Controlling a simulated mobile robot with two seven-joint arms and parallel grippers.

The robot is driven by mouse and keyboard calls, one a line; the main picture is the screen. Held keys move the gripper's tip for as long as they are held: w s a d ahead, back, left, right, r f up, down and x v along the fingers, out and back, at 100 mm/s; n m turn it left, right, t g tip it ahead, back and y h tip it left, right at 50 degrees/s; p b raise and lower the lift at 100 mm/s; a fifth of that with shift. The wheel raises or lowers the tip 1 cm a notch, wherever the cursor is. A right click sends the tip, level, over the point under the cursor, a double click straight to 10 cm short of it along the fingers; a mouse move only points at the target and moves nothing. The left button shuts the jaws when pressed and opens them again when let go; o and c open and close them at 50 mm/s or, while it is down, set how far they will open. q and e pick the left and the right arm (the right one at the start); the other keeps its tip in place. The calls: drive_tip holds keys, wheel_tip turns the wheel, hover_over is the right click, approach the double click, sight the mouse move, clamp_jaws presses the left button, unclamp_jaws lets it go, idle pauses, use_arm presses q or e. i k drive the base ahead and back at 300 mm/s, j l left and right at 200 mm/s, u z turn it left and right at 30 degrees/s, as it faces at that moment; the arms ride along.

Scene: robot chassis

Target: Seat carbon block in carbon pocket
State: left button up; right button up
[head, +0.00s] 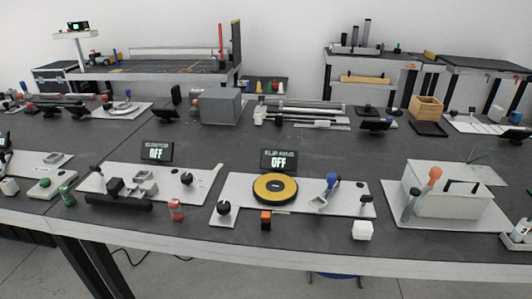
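No piece is labelled as the carbon block, so I cannot tell for certain which it is. A small dark block with an orange top (266,219) stands on the dark table in front of the middle plate. A black block (115,186) sits on the left plate, beside a light grey open holder (145,183). Another small grey holder (319,203) sits on the middle plate, beside a blue-handled part (331,184). Either holder could be the carbon pocket; their insides are too small to read. Neither of my grippers shows in the head view.
The middle plate (234,208) carries a yellow disc (275,188) and a black knob (224,208). Displays behind both plates (280,159) read OFF. A white cube (362,230) and a red cylinder (176,210) stand near the front edge. A pale box (447,195) stands at right.

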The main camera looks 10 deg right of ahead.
sight(318, 204)
drive_tip(key=k, duration=0.85)
